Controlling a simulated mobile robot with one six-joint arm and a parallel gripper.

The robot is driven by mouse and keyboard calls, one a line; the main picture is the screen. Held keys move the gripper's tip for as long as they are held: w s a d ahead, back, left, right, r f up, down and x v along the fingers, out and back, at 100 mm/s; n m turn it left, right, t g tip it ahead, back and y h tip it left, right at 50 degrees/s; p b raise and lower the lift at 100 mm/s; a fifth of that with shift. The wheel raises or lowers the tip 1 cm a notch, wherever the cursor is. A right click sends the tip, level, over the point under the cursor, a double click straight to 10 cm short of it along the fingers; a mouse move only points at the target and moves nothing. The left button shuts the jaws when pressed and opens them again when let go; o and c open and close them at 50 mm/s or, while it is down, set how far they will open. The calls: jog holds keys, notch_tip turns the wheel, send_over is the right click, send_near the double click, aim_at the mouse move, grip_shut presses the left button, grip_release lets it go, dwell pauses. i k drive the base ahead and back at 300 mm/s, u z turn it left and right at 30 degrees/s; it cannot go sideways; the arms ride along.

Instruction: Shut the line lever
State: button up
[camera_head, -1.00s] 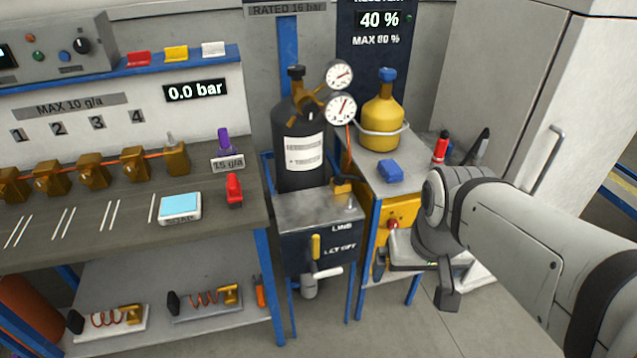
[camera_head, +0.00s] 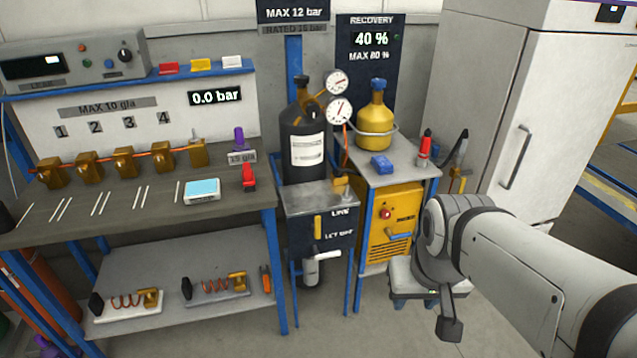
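The line lever (camera_head: 318,228) is a small yellow handle on the dark front of the block beneath the black cylinder, beside the printed word LINE. It points straight up and down. Just below it, a white handle (camera_head: 327,255) lies roughly level near the words LET OFF. My gripper (camera_head: 450,326) is at the lower right, in front of the yellow recovery machine and well apart from the lever. It shows only as a dark end piece, and its fingers cannot be made out.
The black cylinder (camera_head: 303,150) with two gauges stands above the block. A workbench (camera_head: 120,213) is on the left. The yellow recovery machine (camera_head: 396,225) stands under a small table to the right. A tall grey cabinet (camera_head: 530,110) is behind my arm. Bare floor (camera_head: 385,335) lies in front.

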aim_at(316, 227)
jog(key=u, duration=0.3)
jog(key=i, duration=1.2)
jog(key=z, duration=0.3)
